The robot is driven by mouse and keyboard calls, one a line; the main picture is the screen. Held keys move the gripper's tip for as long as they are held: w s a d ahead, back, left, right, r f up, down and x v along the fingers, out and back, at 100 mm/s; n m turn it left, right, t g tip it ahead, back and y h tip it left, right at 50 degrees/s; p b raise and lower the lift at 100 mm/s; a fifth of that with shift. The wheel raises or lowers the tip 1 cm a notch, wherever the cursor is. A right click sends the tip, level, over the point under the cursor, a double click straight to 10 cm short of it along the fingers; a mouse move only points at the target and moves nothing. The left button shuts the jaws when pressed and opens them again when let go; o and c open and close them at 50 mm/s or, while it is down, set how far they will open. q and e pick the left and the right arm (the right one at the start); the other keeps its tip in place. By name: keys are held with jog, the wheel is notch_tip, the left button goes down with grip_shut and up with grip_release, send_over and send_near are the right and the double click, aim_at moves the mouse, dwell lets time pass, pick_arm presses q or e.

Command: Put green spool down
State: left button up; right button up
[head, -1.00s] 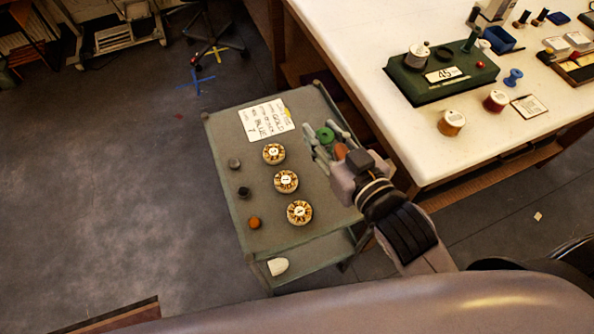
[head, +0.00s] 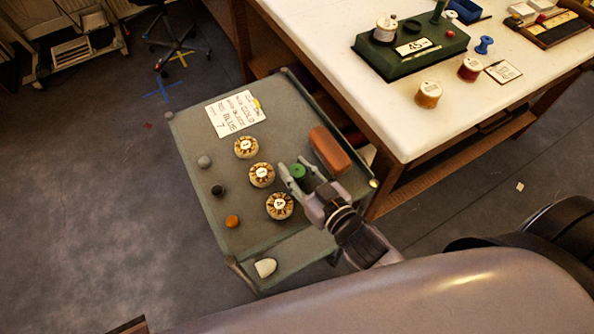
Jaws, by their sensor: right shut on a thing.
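The green spool (head: 298,172) is between the fingertips of my right gripper (head: 297,177), which is shut on it. The gripper is over the right part of the grey-green cart (head: 190,148), to the right of the middle patterned round piece (head: 262,175). I cannot tell whether the spool touches the cart top or hangs just above it. My left gripper is not in view.
Two more patterned round pieces (head: 246,147) (head: 280,206) stand in the row. Small grey, black and orange knobs (head: 232,221) lie left of them. A written card (head: 235,113) lies at the back. A reddish-brown block (head: 329,150) lies beside my gripper. The white table (head: 400,115) adjoins.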

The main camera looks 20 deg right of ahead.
jog(key=shift+f, duration=0.25)
jog(key=shift+f, duration=0.15)
jog(key=o, duration=0.9)
jog(key=shift+c, duration=0.2)
